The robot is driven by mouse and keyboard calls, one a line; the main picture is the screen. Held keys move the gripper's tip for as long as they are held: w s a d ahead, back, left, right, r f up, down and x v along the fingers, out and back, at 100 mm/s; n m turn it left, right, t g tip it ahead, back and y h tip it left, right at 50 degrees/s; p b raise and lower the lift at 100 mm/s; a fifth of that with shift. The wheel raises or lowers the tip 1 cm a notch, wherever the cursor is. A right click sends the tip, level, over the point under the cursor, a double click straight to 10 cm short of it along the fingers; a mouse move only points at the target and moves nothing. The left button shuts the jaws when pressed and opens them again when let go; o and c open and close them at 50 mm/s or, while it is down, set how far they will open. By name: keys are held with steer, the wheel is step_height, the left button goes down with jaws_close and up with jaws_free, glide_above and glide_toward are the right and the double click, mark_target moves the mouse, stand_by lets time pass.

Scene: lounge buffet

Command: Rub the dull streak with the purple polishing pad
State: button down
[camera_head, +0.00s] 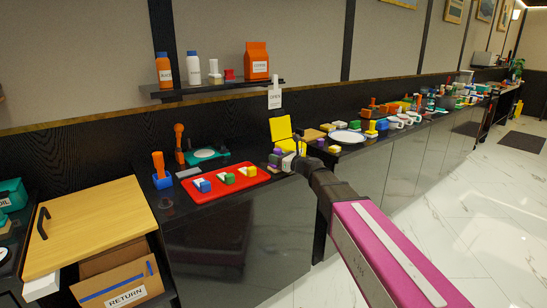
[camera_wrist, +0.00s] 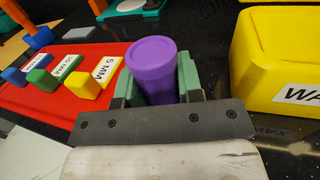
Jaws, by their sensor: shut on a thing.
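A purple cylinder (camera_wrist: 152,68) with a round flat top, apparently the purple polishing pad or its grip, stands between the green fingers of my gripper (camera_wrist: 155,88) in the wrist view. The fingers are shut on it. Its underside is hidden, so I cannot tell whether it touches the counter. In the head view my gripper (camera_head: 301,152) is over the dark counter, right of the red tray and close to a yellow box. I cannot make out the dull streak in either view.
The yellow box (camera_wrist: 283,58), its label partly cut off, stands close to the right of my gripper. The red tray (camera_wrist: 27,103) with coloured blocks lies to the left. A wall shelf (camera_head: 215,89) with bottles hangs behind. Dark counter shows between tray and box.

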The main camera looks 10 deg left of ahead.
stand_by(0.4)
steer(key=shift+w+a+f, duration=0.15)
steer(key=shift+w+a, duration=1.25)
steer(key=shift+a, duration=0.25)
steer(key=shift+w, duration=0.1)
steer(key=shift+w+a, duration=1.45)
steer(key=shift+a, duration=0.3)
steer(key=shift+s+d, duration=1.55)
steer(key=shift+d, duration=0.25)
steer(key=shift+f, duration=0.1)
